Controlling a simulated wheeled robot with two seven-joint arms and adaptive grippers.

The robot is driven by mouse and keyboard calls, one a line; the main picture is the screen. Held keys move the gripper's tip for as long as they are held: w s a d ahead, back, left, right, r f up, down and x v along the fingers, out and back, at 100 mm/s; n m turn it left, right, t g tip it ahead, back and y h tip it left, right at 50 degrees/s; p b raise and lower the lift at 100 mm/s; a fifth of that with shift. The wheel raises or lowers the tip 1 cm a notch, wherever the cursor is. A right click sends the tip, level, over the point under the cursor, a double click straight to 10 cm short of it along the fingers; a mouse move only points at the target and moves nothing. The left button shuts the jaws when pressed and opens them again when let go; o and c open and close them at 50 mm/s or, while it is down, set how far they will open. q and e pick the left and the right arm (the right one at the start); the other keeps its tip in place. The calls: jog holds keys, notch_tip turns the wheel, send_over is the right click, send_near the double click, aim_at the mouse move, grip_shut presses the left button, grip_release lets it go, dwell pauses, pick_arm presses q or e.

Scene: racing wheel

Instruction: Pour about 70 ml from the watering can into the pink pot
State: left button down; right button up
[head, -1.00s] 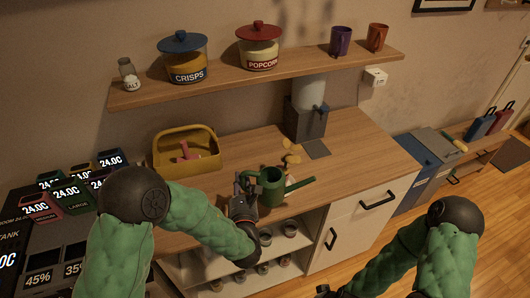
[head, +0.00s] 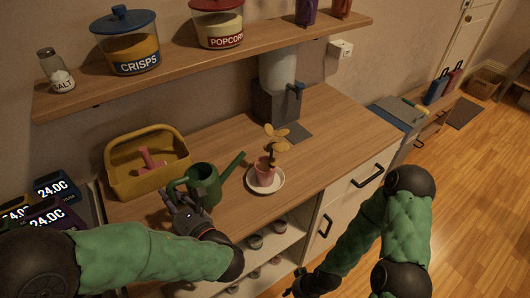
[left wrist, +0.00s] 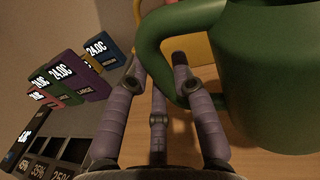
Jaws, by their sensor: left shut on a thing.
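The green watering can (head: 203,183) is upright over the counter left of the pink pot, its spout pointing up and right toward the plant. I cannot tell whether its base touches the counter. My left gripper (head: 177,203) is shut on its handle; the left wrist view shows the fingers (left wrist: 160,80) around the green handle (left wrist: 160,45). The pink pot (head: 265,173) holds a yellow-flowered plant (head: 275,142) and stands on a white saucer (head: 279,184). The spout tip is apart from the pot. My right gripper (head: 292,291) is low at the bottom edge, its fingers unclear.
A yellow basket (head: 125,185) with a pink item stands behind the can. A grey dispenser (head: 277,103) stands behind the plant. A wooden shelf (head: 200,60) with jars runs above. The counter (head: 335,130) right of the saucer is clear.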

aim_at(182, 179)
pick_arm(q)
jog(key=shift+s, duration=0.15)
jog(key=shift+d+r+m+p, duration=0.2)
jog(key=shift+r+m+p, duration=0.1)
jog(key=shift+r+p, duration=0.6)
jog(key=d+r+m+p, duration=0.1)
jog(key=r+p, duration=0.1)
jog(key=w+d+r+m+p, duration=0.1)
jog(key=r+p, duration=0.1)
jog(key=r, duration=0.1)
jog(key=w+d+r+m+p, duration=0.1)
jog(key=r+p, duration=0.1)
jog(key=p, duration=0.1)
jog(key=shift+w+r+m+t, duration=0.2)
jog(key=shift+m+t, duration=0.1)
jog(key=shift+m, duration=0.1)
jog(key=shift+d, duration=0.1)
jog(key=shift+y, duration=0.3)
jog(key=shift+w+d+r+m+p, duration=0.2)
jog(key=shift+d+r+m+p, duration=0.15)
jog(key=shift+r+p, duration=0.15)
jog(key=shift+w+d+r+m+p, duration=0.25)
jog(key=shift+r+m+p, duration=0.1)
jog(key=shift+r, duration=0.15)
